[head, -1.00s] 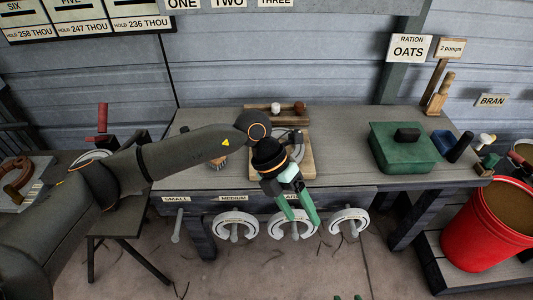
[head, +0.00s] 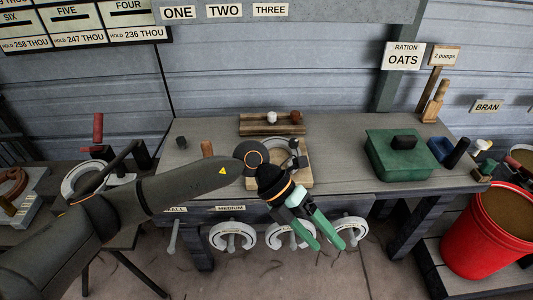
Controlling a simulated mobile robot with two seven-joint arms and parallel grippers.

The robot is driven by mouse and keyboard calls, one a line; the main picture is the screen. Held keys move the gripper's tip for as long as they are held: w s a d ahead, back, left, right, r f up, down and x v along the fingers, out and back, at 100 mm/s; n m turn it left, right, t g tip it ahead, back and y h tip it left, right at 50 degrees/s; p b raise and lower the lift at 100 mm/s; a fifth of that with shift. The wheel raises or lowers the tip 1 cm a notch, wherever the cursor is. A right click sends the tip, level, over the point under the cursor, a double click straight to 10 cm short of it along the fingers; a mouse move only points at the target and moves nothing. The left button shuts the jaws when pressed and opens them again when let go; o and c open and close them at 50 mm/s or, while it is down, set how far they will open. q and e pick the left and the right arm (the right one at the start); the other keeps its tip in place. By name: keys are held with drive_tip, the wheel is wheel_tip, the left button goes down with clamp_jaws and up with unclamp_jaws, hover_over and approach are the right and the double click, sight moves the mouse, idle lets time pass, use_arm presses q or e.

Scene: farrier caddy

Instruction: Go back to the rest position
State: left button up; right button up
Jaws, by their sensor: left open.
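My left gripper (head: 326,245) is in the head view, reaching in from the left. Its two green fingers are apart and point down and to the right, in front of the bench's front edge. I see nothing between them. The fingers overlap the hanging white rings in the picture; I cannot tell whether they touch. My left arm crosses over the left part of the bench (head: 345,178). My right gripper is not in view.
White rings (head: 233,237) hang on pegs under the bench front. A wooden board (head: 300,180) lies on the bench, partly hidden by my arm. A green box (head: 400,160) stands right of it. A red bucket (head: 490,230) stands at the far right.

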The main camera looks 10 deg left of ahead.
use_arm(q)
drive_tip(key=s+d+r+n+t+h+p, duration=0.1)
drive_tip(key=d+r+n+t+h+p, duration=0.2)
drive_tip(key=d+r+n+h, duration=0.5)
drive_tip(key=w+a+r+n+t+h+p, duration=0.1)
drive_tip(key=w+a+r+n+t+h, duration=0.1)
drive_tip(key=w+a+r+n+t, duration=0.4)
drive_tip(key=a+f+n+t+y+p, duration=0.2)
drive_tip(key=a+f+n+t+y, duration=0.75)
drive_tip(key=n, duration=0.55)
drive_tip(key=s+a+f+n+g+y+p, duration=0.1)
drive_tip(key=s+a+f+n+g+y, duration=0.1)
drive_tip(key=s+a+f, duration=0.4)
drive_tip(key=s+a+f+n+g+y+p, duration=0.1)
drive_tip(key=s+a+f+n+g+y, duration=0.2)
drive_tip(key=s+a+f+n+y, duration=0.2)
drive_tip(key=s+a+f+n, duration=0.1)
drive_tip(key=s+f, duration=0.2)
drive_tip(key=f, duration=0.4)
drive_tip(key=shift+s+n+g, duration=0.3)
drive_tip(key=shift+n+g, duration=0.05)
drive_tip(key=shift+n, duration=0.05)
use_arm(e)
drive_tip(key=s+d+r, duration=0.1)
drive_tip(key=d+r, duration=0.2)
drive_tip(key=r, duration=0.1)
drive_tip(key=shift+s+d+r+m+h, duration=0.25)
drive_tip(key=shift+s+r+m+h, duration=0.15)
